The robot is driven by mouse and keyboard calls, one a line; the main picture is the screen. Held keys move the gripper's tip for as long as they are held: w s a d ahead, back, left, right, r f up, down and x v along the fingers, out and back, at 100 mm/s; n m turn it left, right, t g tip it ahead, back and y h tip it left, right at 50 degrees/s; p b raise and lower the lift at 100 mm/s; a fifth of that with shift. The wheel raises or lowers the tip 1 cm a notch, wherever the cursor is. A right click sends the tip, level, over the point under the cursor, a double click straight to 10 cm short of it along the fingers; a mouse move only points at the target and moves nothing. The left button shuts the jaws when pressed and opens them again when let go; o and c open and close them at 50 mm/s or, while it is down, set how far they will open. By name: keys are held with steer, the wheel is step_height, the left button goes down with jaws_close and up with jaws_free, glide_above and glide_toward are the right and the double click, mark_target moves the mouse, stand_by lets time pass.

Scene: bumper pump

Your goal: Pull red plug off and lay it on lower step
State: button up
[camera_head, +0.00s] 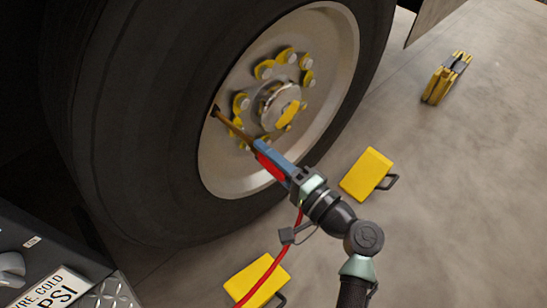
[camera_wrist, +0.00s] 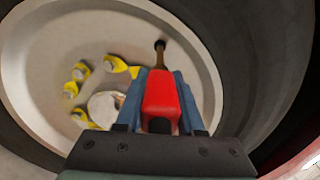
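The red plug (camera_head: 269,168) sits at the near end of a brownish valve stem (camera_head: 234,127) that comes out of the truck wheel. My gripper (camera_head: 262,150) has its blue fingers on both sides of the plug, seemingly touching it. In the wrist view the red plug (camera_wrist: 162,95) fills the space between the fingers, in line with the stem (camera_wrist: 160,54). A red hose (camera_head: 265,274) shows below my wrist; its join to the plug is hidden. A grey tread-plate surface (camera_head: 113,293) at the lower left may be a step; I cannot tell whether it is the lower one.
The large black tyre (camera_head: 130,120) and pale rim (camera_head: 335,50) with yellow nut markers stand close around my gripper. Yellow chocks lie on the floor (camera_head: 366,173), (camera_head: 257,276), and another yellow item (camera_head: 447,77) lies farther back.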

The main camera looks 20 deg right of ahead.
mark_target(280, 175)
jaws_close()
stand_by(1.0)
steer(key=v, duration=0.6)
steer(key=shift+p, duration=0.45)
stand_by(0.6)
